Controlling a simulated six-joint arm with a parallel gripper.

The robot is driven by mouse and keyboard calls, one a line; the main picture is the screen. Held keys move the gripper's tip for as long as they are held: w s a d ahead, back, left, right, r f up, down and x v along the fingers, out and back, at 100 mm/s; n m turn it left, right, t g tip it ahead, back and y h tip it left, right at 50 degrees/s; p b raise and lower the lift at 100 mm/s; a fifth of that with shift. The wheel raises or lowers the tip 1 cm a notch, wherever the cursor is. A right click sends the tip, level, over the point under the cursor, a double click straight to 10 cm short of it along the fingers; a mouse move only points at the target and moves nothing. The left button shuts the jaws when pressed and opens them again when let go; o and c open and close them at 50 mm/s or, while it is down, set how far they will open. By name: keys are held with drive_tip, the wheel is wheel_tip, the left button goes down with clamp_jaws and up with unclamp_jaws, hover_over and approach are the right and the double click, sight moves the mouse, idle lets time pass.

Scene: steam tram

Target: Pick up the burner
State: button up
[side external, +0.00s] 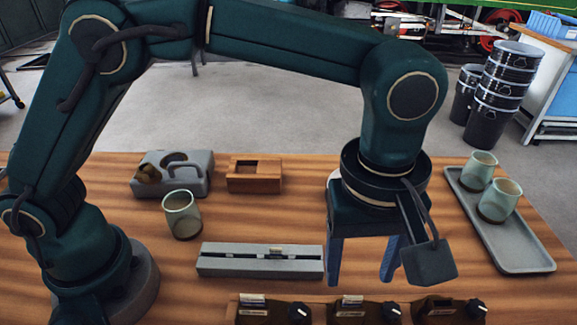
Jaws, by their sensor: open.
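No object is plainly recognisable as the burner. A grey block with a curved handle (190,180) and brownish lumps at its left side stands at the back left of the wooden table. Three brown units with black knobs line the front edge: a left one (270,314), a middle one (352,313) and a right one (440,312), all partly cut off by the picture's bottom. My gripper (361,280) points down with its two blue fingers apart and nothing visible between them. It appears above the table behind the middle unit; its exact height is unclear.
A wooden box with a square opening (268,183) is right of the grey block. A green cup (182,216) stands before them. A long slotted grey bar (225,268) lies left of my gripper. A grey tray (530,258) at right holds two cups. Table between is clear.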

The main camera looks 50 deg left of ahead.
sight(354, 296)
drive_tip(key=shift+s+d+f+m, duration=0.2)
drive_tip(key=shift+s+f, duration=0.2)
drive_tip(key=shift+f, duration=0.15)
drive_tip(key=shift+s+d+f+m, duration=0.1)
drive_tip(key=shift+s+d+f, duration=0.1)
drive_tip(key=shift+s+f, duration=0.25)
drive_tip(key=shift+w+f, duration=0.1)
drive_tip(key=shift+f, duration=2.3)
clamp_jaws()
